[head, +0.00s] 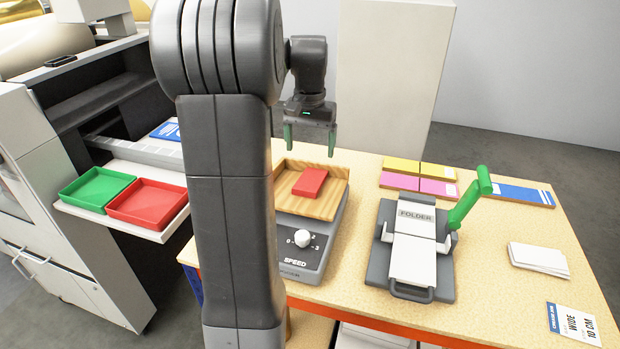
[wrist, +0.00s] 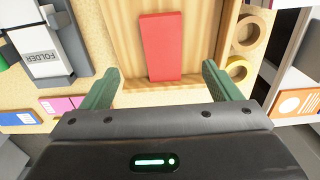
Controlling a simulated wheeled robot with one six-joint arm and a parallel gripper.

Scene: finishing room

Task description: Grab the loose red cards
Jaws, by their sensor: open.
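A small stack or block of red cards (head: 310,182) lies on the wooden tray (head: 327,205) of a grey machine with a SPEED knob. In the wrist view the red cards (wrist: 161,47) lie ahead of and between the green fingertips, on the wood. My gripper (head: 309,150) is open and empty, above the tray and apart from the cards. Its two green fingers also show in the wrist view (wrist: 157,85), spread wider than the cards. I cannot tell how many cards there are.
A folder device (head: 415,240) with a green lever (head: 468,198) stands right of the tray. Yellow and pink card stacks (head: 420,176) lie behind it. White cards (head: 538,258) lie at right. A green tray (head: 97,188) and a red tray (head: 148,204) sit on a shelf at left.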

